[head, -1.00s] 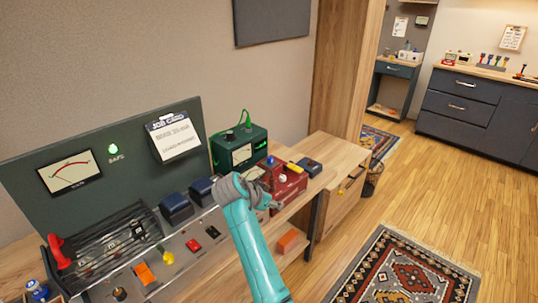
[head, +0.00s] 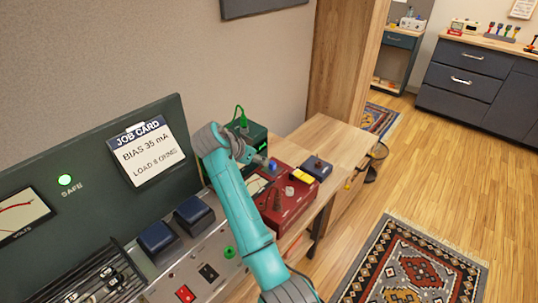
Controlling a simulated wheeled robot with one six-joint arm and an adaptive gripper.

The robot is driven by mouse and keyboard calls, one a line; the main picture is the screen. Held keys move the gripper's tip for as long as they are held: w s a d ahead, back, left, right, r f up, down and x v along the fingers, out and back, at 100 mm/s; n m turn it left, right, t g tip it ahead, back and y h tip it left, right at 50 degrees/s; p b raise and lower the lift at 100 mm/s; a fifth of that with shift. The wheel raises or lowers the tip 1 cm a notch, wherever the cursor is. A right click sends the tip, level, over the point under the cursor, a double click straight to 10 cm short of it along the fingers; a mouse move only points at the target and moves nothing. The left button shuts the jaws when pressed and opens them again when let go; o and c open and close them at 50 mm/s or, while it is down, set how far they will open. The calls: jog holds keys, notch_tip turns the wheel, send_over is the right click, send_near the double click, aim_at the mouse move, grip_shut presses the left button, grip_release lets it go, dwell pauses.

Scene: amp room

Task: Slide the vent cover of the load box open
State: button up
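A red box (head: 297,205) with knobs and a blue button (head: 272,165) on its top stands on the wooden bench, right of the grey panel; I take it for the load box, but no label is readable. A yellow piece (head: 303,175) shows at its far right end. I cannot make out a vent cover for sure. My teal arm crosses in front of the box's left side and hides part of it. My gripper (head: 259,160) is small and dark near the box's back left, above or beside it; its fingers are too unclear to tell open from shut.
A green meter box (head: 257,136) stands behind my gripper. A small dark blue box (head: 317,167) sits right of the red box. The grey panel (head: 217,260) with dark blue blocks (head: 159,237) and switches lies at left, under the job card (head: 146,153).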

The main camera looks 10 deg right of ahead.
aim_at(272, 163)
jog(key=x, duration=1)
jog(key=shift+w+d+f, duration=0.1)
jog(key=shift+d+f, duration=0.1)
jog(key=shift+d, duration=0.05)
grip_shut()
